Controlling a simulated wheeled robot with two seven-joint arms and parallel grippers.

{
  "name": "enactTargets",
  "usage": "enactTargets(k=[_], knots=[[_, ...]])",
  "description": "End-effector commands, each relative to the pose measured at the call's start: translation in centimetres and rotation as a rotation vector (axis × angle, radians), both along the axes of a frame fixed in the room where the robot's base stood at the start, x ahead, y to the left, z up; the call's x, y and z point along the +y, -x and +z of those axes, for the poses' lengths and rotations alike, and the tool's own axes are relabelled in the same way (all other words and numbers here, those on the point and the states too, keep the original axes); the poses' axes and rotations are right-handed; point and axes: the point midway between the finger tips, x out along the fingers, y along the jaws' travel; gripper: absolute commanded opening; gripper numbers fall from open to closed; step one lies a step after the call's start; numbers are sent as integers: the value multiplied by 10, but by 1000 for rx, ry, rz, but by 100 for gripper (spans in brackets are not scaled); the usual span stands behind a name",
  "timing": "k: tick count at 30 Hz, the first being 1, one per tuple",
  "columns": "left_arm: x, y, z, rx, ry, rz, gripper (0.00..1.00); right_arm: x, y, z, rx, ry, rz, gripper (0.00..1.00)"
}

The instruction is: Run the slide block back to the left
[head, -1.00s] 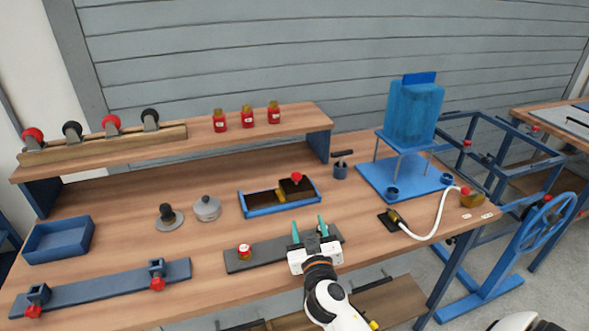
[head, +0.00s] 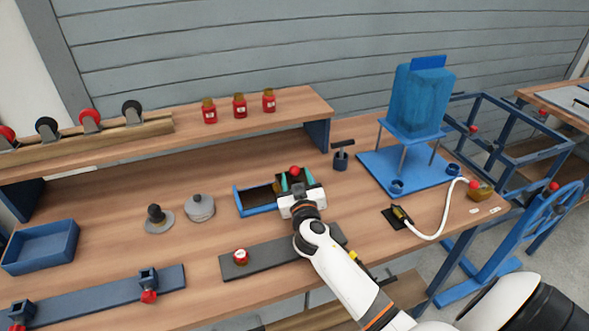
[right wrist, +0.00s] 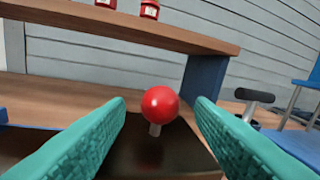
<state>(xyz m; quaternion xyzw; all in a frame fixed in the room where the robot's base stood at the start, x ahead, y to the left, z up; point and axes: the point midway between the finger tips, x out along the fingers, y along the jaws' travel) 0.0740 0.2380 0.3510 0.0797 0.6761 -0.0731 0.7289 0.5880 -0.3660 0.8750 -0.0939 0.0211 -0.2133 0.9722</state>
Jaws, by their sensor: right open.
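The slide block is dark with a red ball knob (head: 295,170) on top. It sits at the right end of a blue tray-like slide frame (head: 262,210), whose left part is open and brown inside. My right gripper (head: 292,184) is at the block, its teal fingers open. In the right wrist view the red knob (right wrist: 160,104) stands on a short pale stem above the dark block top (right wrist: 155,150), between the two fingers and apart from both. My left gripper is not in view.
A shelf (head: 170,145) with red jars (head: 240,105) runs behind.

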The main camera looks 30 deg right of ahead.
Motion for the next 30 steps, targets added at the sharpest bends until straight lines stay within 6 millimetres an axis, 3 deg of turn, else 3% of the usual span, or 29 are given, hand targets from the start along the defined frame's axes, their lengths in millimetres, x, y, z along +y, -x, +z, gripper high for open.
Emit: enactTargets(k=[6,17,26,30], knots=[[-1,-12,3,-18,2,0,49,-11,-25,0,0,1,0,49],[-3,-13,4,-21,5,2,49,-14,-30,0,0,0,0,49],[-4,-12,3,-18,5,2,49,-14,-29,0,0,0,0,3],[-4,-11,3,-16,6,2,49,-14,-29,0,0,0,0,0]])
